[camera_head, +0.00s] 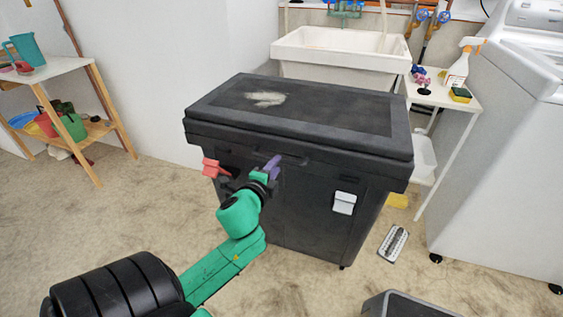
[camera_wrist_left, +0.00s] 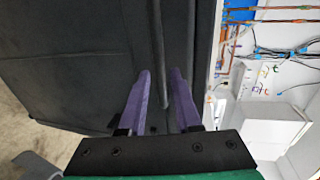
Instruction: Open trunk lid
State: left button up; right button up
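A large black trunk (camera_head: 300,200) stands on the floor in the middle of the head view. Its lid (camera_head: 330,108) lies shut on top, with a pale worn patch. A white latch (camera_head: 344,203) is on its front right. My left gripper (camera_head: 268,168) is at the front, just below the lid's front edge. In the left wrist view, its two purple fingers (camera_wrist_left: 160,95) are apart, with part of the trunk's dark rim (camera_wrist_left: 158,50) showing between them. I cannot tell whether they touch it. My right gripper is in neither view.
A white sink (camera_head: 340,48) stands behind the trunk. A small white table (camera_head: 440,92) with a spray bottle and a white appliance (camera_head: 510,130) are at the right. A wooden shelf (camera_head: 50,70) is at the left.

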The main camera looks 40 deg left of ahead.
pick_arm(q)
jog(key=x, duration=0.4)
jog(key=shift+w+a+f, duration=0.15)
jog(key=shift+w, duration=0.15)
grip_shut()
dwell(1.1)
